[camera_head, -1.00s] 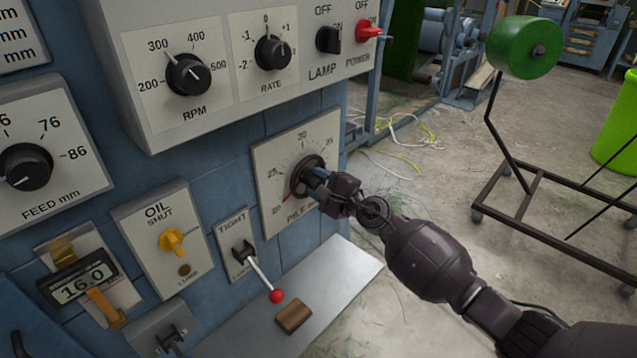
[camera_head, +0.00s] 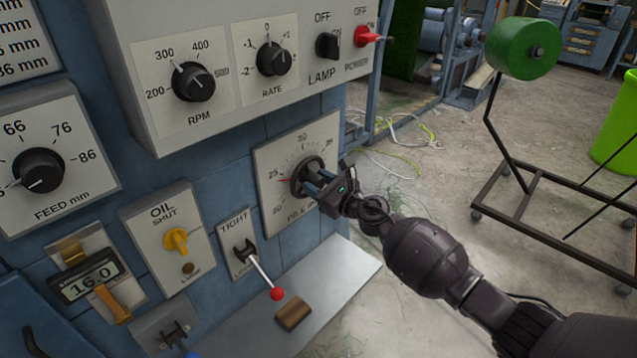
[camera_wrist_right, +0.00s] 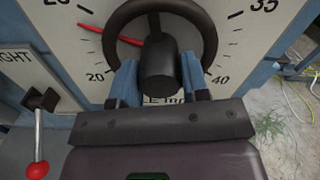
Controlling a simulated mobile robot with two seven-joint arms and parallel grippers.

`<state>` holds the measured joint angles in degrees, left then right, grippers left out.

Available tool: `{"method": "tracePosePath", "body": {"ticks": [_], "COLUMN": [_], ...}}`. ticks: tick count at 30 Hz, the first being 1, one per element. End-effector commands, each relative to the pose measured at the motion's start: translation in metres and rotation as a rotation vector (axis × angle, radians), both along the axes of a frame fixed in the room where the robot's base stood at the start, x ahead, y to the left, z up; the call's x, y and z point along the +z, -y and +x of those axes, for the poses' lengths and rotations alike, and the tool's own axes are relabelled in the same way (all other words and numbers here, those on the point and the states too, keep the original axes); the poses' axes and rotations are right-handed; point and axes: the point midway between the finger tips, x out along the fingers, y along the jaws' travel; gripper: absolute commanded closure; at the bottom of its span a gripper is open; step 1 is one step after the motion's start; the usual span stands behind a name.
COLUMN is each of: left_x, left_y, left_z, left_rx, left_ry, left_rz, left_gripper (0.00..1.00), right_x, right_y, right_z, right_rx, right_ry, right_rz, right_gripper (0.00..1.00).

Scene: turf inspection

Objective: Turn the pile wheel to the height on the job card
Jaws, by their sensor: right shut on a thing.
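The pile wheel (camera_head: 301,181) is a dark round wheel with a central knob on a white dial plate. Its scale shows 20, 25, 30, 35 and 40 across the views. My right gripper (camera_head: 318,183) is shut on the knob, one blue finger on each side. In the wrist view the wheel's rim (camera_wrist_right: 209,38) arches above the fingers (camera_wrist_right: 159,80), and the red pointer (camera_wrist_right: 108,36) lies between 20 and 25, nearer 25. A white card (camera_head: 22,42) with several "mm" lines is cut off at the top left. My left gripper is not in view.
A lever (camera_head: 262,272) with a red ball hangs down below "TIGHT", left of the wheel. A digital gauge (camera_head: 90,276) reads 16.0. A brown block (camera_head: 293,313) lies on the grey ledge (camera_head: 345,285). Open floor lies to the right, before a dark wheeled frame (camera_head: 530,185).

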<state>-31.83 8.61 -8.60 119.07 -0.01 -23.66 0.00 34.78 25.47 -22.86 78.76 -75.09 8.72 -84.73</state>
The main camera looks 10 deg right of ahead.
Motion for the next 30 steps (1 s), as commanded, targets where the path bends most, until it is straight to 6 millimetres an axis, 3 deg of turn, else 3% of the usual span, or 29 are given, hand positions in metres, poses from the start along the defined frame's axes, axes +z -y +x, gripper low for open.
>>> {"method": "tracePosePath", "body": {"ticks": [30], "left_x": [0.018], "left_y": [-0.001], "left_z": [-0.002], "left_rx": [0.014], "left_ry": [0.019], "left_rz": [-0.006], "left_gripper": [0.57], "right_x": [0.002], "right_y": [0.0], "right_z": [0.0], "right_rx": [-0.001], "right_ry": [-0.534], "right_rz": [0.806], "right_gripper": [0.82]}}
